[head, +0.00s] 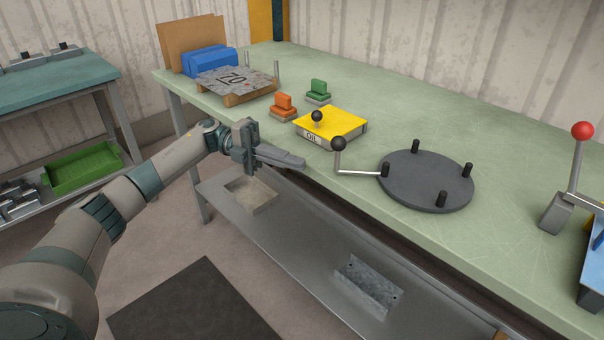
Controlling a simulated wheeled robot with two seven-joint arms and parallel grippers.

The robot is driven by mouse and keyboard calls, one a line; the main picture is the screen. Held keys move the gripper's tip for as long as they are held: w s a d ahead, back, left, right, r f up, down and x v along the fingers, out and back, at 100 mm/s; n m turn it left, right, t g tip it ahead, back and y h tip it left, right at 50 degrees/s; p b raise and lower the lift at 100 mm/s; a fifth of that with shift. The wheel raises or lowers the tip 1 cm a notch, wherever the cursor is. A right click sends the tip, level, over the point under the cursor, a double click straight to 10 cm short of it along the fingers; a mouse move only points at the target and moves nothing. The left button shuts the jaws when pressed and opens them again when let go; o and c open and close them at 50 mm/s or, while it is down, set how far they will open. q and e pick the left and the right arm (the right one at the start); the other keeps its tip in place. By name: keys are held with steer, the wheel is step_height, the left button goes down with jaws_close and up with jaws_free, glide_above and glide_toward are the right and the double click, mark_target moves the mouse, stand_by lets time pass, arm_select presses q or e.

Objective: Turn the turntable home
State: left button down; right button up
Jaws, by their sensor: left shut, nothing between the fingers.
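The turntable (425,184) is a dark grey round disc lying flat on the green bench, with several black upright pegs around its rim. A thin bright crank arm with a black ball knob (339,144) reaches out from its left side, towards the yellow box. My left gripper (301,162) is shut and empty, over the front edge of the bench, left of the knob and apart from it. My right gripper is not in view.
A yellow-topped box (331,124) with a black knob stands behind the crank. Orange (284,104) and green (319,91) blocks sit farther back. A red-knobbed lever (581,132) stands at the right. A lower shelf (310,235) holds a tray and a metal bracket. The bench behind the turntable is clear.

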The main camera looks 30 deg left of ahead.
arm_select(q)
steer(key=shift+w+a, duration=0.3)
steer(key=shift+a, duration=0.3)
steer(key=shift+w+a, duration=0.3)
steer(key=shift+a, duration=0.25)
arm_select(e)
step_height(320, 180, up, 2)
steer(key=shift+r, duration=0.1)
arm_select(q)
steer(key=shift+f, duration=0.1)
